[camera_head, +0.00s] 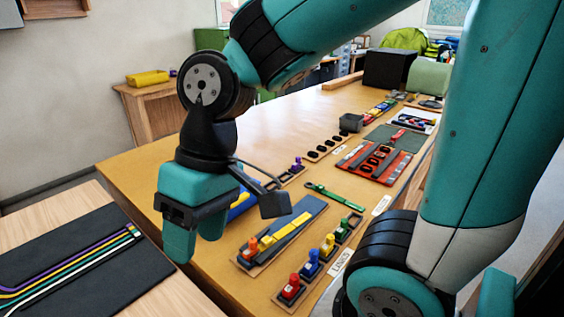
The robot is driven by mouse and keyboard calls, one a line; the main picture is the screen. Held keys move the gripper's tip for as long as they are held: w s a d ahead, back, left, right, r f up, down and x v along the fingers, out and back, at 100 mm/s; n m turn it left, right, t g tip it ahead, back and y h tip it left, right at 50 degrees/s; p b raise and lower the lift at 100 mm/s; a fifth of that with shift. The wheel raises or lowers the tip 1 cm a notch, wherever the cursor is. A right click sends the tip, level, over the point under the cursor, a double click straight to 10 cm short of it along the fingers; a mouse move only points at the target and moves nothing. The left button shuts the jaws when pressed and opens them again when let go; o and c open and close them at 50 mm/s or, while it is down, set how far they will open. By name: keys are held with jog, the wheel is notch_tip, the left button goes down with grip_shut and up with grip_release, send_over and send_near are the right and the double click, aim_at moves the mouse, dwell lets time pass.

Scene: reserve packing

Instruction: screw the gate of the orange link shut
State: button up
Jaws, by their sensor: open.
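My gripper (197,236) hangs over the near left part of the table, teal fingers pointing down and apart, with nothing visible between them. No link with a gate can be made out for certain. A small orange and yellow piece (252,247) lies on a wooden-edged tray to the right of my gripper, too small to tell whether it is the orange link. Dark oval rings (375,160) lie on a red mat (398,172) farther back. A blue and yellow thing (243,207) is partly hidden behind my gripper.
A row of red, blue, yellow and green pieces (328,246) stands along the near right edge. A green strap-like tool (333,195) lies behind it. A dark mat with coloured cords (75,268) lies on the left table. Bare wood (240,130) is free at the far left.

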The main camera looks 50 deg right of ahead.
jog(key=w+d+f+m, duration=0.2)
jog(key=w+d+m, duration=0.6)
jog(key=w+d, duration=0.1)
jog(key=m, duration=0.7)
send_over(253, 241)
notch_tip(253, 241, down, 4)
jog(key=r, duration=0.1)
jog(key=w+d+f+m, duration=0.1)
jog(key=d+f+m, duration=0.35)
jog(key=d, duration=0.25)
jog(key=shift+m+g, duration=0.25)
jog(key=shift+g, duration=0.05)
jog(key=p+x, duration=0.1)
jog(key=x, duration=0.4)
jog(key=a+p+x, duration=0.1)
jog(key=x, duration=0.5)
jog(key=p+x, duration=0.1)
jog(key=x, duration=0.4)
jog(key=shift+a+r, duration=0.1)
jog(key=shift+a, duration=0.1)
